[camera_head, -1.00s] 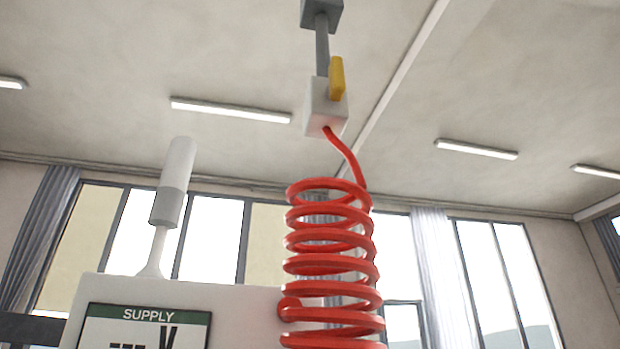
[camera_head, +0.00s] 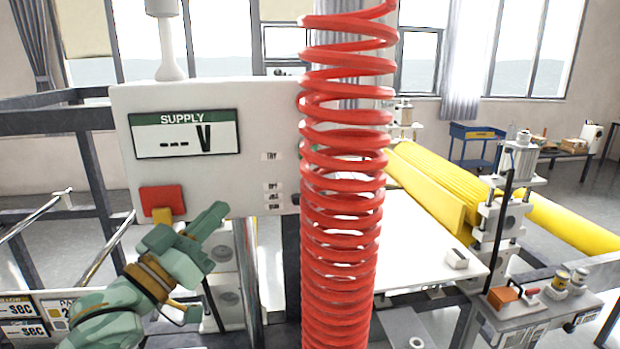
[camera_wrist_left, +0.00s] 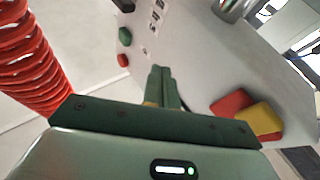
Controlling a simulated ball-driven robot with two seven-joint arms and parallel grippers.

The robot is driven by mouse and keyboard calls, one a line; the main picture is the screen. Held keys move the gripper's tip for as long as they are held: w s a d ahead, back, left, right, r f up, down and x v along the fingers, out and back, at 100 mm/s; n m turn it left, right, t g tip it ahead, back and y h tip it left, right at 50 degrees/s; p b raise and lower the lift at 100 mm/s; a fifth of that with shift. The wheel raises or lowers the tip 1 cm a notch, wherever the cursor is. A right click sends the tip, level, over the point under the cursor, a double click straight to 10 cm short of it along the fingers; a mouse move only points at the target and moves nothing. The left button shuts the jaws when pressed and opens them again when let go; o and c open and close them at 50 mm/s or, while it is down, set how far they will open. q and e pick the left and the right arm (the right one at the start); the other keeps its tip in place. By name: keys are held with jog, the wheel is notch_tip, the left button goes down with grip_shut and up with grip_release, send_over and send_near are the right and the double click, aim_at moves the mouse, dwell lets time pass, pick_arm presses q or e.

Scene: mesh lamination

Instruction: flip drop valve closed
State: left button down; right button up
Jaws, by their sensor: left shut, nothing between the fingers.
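The white block with a yellow lever above the red coiled hose is out of view now, so its lever position cannot be seen. The red coiled hose (camera_head: 342,170) hangs down the middle of the head view and shows at the left of the left wrist view (camera_wrist_left: 28,55). My left gripper (camera_head: 217,217) is at the lower left, in front of the lower part of the supply panel (camera_head: 260,185) and left of the hose. In the left wrist view its fingers (camera_wrist_left: 162,88) are together, with nothing between them. My right gripper is not in view.
A red switch block (camera_head: 161,198) with a yellow lever (camera_head: 162,216) sits on the panel close to my left gripper. Small buttons (camera_wrist_left: 124,36) show in the left wrist view. Yellow rolls (camera_head: 440,185) and a work table with small items lie to the right.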

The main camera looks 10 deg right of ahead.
pick_arm(q)
jog(key=s+d+r+m+g+h+p, duration=0.1)
jog(key=s+r+m+g+h, duration=0.4)
jog(key=r, duration=0.9)
jog(key=s+d+r+m+g+h+p, duration=0.1)
jog(key=s+r+m+g+h, duration=0.5)
jog(key=s+r+g, duration=0.5)
notch_tip(320, 180, up, 3)
jog(key=shift+s+d+r+h, duration=0.15)
jog(key=shift+s+d+h, duration=0.05)
jog(key=shift+s+h, duration=0.7)
jog(key=shift+w+p, duration=0.1)
jog(key=shift+p, duration=0.2)
jog(key=d+f+p+x, duration=0.2)
jog(key=p+x, duration=0.3)
jog(key=x, duration=0.8)
jog(key=shift+p, duration=0.3)
jog(key=shift+w+f, duration=0.1)
jog(key=shift+f, duration=0.05)
